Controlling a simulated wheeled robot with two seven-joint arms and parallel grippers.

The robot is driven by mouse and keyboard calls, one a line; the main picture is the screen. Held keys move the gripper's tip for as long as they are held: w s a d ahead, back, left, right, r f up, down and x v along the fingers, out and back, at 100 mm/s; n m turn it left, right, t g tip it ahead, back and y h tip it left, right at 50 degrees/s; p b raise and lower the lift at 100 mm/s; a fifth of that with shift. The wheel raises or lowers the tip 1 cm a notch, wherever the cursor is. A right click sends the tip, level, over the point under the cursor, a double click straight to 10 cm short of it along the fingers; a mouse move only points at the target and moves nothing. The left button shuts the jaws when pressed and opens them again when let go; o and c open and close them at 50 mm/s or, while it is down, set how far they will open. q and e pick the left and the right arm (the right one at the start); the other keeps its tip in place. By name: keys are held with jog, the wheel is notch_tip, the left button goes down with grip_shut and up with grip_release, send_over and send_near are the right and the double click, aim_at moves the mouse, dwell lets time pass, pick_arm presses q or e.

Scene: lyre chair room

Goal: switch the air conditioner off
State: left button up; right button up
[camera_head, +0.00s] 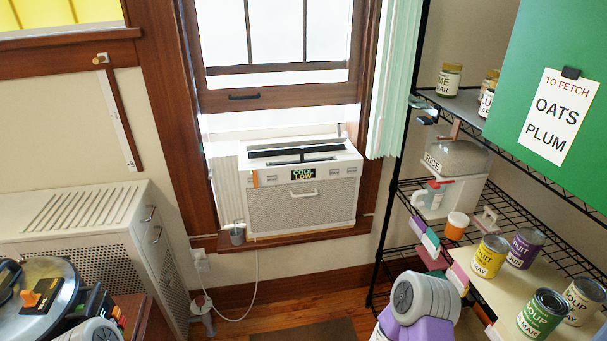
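The air conditioner (300,185) is a white box unit set in the lower part of the window, on a wooden sill. Its small dark display (303,174) is lit and appears to read "COOL LOW". Small controls or vents flank the display, too small to make out. A pale handle-like bar sits below it on the perforated front. A narrow orange strip (255,179) shows at the front's upper left.
A white perforated cabinet (75,225) stands left of the window. A wall outlet (200,261) with a white cord is below the sill. Wire shelves (440,185) with cans and a rice container (452,170) stand right. A round-lidded appliance (38,300) is at bottom left.

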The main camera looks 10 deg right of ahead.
grip_shut()
dwell(1.6)
